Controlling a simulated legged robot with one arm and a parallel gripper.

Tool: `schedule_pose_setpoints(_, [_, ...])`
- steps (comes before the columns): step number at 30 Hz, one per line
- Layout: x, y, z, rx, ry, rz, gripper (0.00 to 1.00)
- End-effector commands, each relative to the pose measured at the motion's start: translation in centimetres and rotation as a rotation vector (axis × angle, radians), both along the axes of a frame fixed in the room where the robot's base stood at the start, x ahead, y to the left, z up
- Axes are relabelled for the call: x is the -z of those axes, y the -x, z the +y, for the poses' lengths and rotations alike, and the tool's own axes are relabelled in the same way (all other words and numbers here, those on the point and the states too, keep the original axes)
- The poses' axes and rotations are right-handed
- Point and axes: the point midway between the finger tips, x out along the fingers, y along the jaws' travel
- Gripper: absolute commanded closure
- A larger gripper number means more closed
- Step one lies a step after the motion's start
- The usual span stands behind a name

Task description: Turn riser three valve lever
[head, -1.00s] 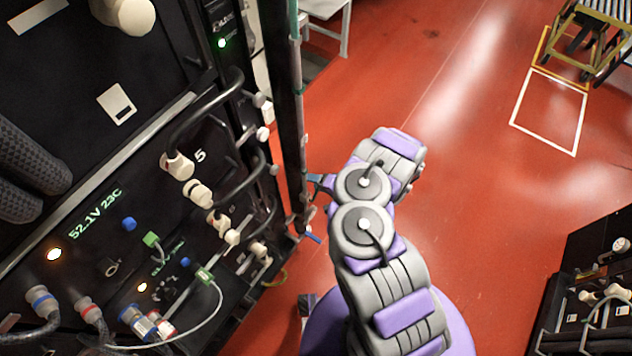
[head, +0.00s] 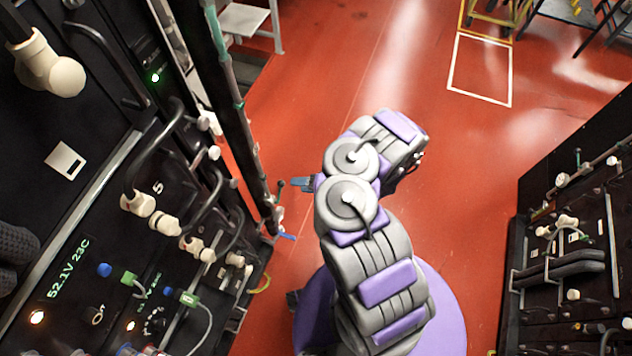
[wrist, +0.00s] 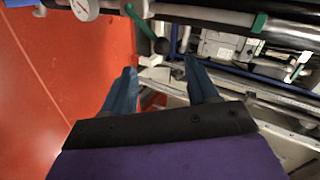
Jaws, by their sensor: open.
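My gripper (head: 299,183) reaches left toward a dark vertical riser pipe (head: 232,110) in the head view. In the wrist view my gripper (wrist: 160,66) is open, with two blue fingers apart and nothing between them. A green lever (wrist: 139,22) with a black ball knob (wrist: 160,46) hangs from a pipe just beyond the fingertips, the knob roughly in line with the gap. In the head view a small dark lever (head: 280,186) stands near my fingertips, and a blue handle (head: 286,237) lies lower. No label shows which riser is number three.
A black battery rack (head: 120,210) with cables and connectors fills the left. Another rack (head: 570,260) stands at the right. The red floor (head: 440,150) between the racks is open.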

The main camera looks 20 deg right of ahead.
Motion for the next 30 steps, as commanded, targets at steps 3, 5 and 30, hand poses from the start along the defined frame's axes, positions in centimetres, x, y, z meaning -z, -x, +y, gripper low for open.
schedule_pose_setpoints(3, [-1.2,1.0,-1.5,0.006,-0.001,0.0,0.42])
schedule_pose_setpoints(5, [-1.6,1.4,-2.1,0.004,-0.001,-0.001,0.42])
schedule_pose_setpoints(30, [0.1,5.4,-3.3,-0.051,0.046,0.102,0.42])
